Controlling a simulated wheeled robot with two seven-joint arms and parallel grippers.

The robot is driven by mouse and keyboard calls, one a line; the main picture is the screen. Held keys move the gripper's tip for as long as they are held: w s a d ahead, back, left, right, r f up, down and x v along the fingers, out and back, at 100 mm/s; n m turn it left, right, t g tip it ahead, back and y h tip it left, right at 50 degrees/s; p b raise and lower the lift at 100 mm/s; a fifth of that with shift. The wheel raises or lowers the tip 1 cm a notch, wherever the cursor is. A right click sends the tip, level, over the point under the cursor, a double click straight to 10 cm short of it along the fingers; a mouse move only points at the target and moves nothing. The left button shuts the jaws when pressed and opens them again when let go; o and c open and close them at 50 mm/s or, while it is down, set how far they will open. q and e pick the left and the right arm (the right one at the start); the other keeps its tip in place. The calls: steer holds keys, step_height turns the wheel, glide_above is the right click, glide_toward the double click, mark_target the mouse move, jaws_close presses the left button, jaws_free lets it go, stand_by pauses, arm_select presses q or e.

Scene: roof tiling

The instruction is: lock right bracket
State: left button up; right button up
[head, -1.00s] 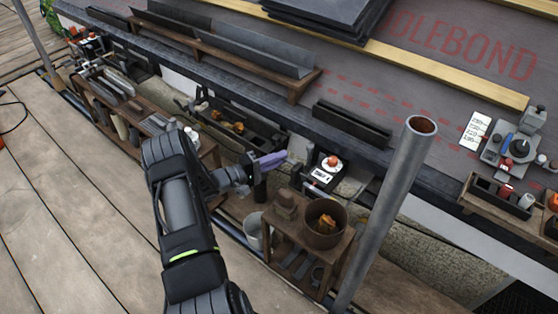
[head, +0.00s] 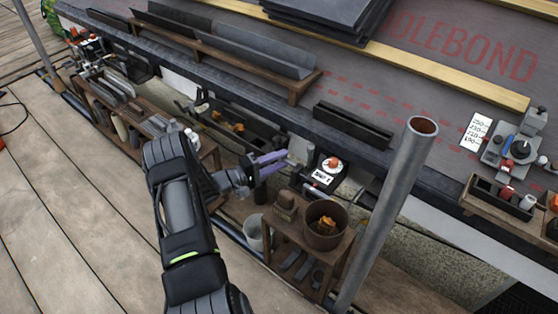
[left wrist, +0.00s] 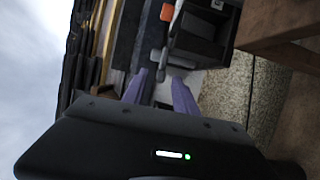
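A black bracket-like unit (head: 345,178) is fixed at the gutter edge, with a round orange-red knob (head: 332,162) on a white disc and a small white label below. I cannot tell for sure that it is the right bracket. My left gripper (head: 287,162) is just left of it, its two purple fingers spread apart and pointing at it, with a gap between. In the left wrist view the fingers (left wrist: 160,90) are also apart, with a dark box (left wrist: 198,35), a grey bar and an orange part beyond them. Nothing is held. My right gripper is out of view.
A wooden stand with a rusty pot (head: 325,232) is below the gripper. A grey upright pole (head: 385,215) rises to the right. A dark gutter trough (head: 240,128) lies left of the gripper. The plank deck (head: 70,220) at left is clear.

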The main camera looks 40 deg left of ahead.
arm_select(q)
steer(key=p+v, duration=0.1)
steer(key=v, duration=0.6)
steer(key=shift+s+a+p, duration=0.15)
steer(key=shift+s+p, duration=0.15)
steer(key=shift+s, duration=0.05)
steer(key=shift+s+a+f, duration=0.1)
